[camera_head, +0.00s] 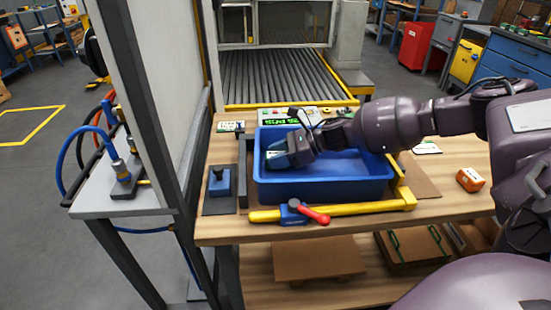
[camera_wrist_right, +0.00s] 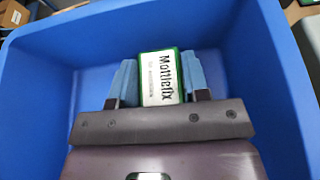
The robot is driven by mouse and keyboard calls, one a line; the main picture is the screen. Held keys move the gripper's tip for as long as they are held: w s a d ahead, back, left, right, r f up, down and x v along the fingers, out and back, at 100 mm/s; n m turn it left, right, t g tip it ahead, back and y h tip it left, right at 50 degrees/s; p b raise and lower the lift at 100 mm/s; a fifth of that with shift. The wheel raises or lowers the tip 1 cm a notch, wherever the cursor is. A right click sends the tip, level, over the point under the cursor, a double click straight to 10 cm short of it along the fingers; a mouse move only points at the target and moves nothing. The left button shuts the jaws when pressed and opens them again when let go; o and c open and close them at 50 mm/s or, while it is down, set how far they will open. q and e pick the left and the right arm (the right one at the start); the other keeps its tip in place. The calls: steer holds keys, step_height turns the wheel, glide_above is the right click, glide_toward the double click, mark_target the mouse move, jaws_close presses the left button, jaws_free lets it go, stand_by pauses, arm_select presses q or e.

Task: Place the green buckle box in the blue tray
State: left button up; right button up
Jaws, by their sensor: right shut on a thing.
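The blue tray (camera_head: 325,190) stands on the wooden workbench, and its walls surround the gripper in the right wrist view (camera_wrist_right: 40,90). The green buckle box (camera_wrist_right: 160,77), green-edged with a white label reading "Mottlefix", sits between the blue fingertips of my right gripper (camera_wrist_right: 160,85). That gripper is shut on it. In the head view my right gripper (camera_head: 277,158) reaches down into the left part of the tray, and it mostly hides the box. I cannot tell whether the box touches the tray floor. My left gripper is not in view.
A yellow bar with a red-handled clamp (camera_head: 305,213) runs along the tray's front. A blue block (camera_head: 220,182) stands left of the tray. A small orange box (camera_head: 470,180) lies at the bench's right. A roller conveyor (camera_head: 280,80) is behind.

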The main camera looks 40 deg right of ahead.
steer(key=shift+f, duration=0.3)
steer(key=o, duration=1)
steer(key=shift+f, duration=0.1)
